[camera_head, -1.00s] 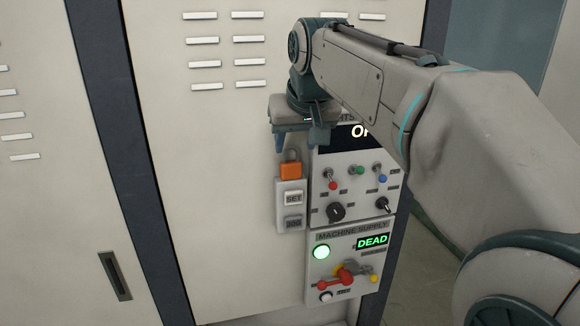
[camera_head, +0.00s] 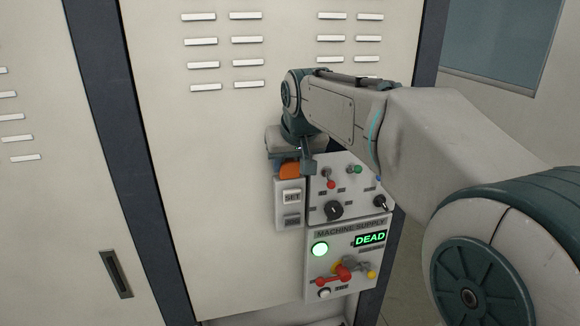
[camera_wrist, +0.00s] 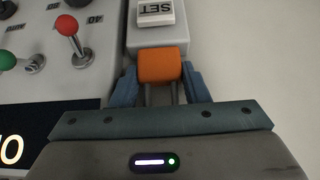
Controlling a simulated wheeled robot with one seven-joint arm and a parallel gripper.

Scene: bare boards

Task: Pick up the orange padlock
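The orange padlock (camera_head: 289,171) hangs at the top of the small grey SET box on the cabinet front. My gripper (camera_head: 291,163) is right above it and hides its upper part in the head view. In the wrist view the padlock (camera_wrist: 162,65) lies between the two blue fingers of my gripper (camera_wrist: 160,80), one finger on each side. The fingers look open around it, very close to its sides; I cannot tell whether either touches. Thin shackle bars show between the fingers.
The SET box (camera_head: 290,207) is just below the padlock. To its right is a control panel (camera_head: 345,185) with small levers and knobs, close to my gripper. Below is the MACHINE SUPPLY panel (camera_head: 310,270) with a red handle (camera_head: 340,274). The cabinet door (camera_head: 215,190) at left is clear.

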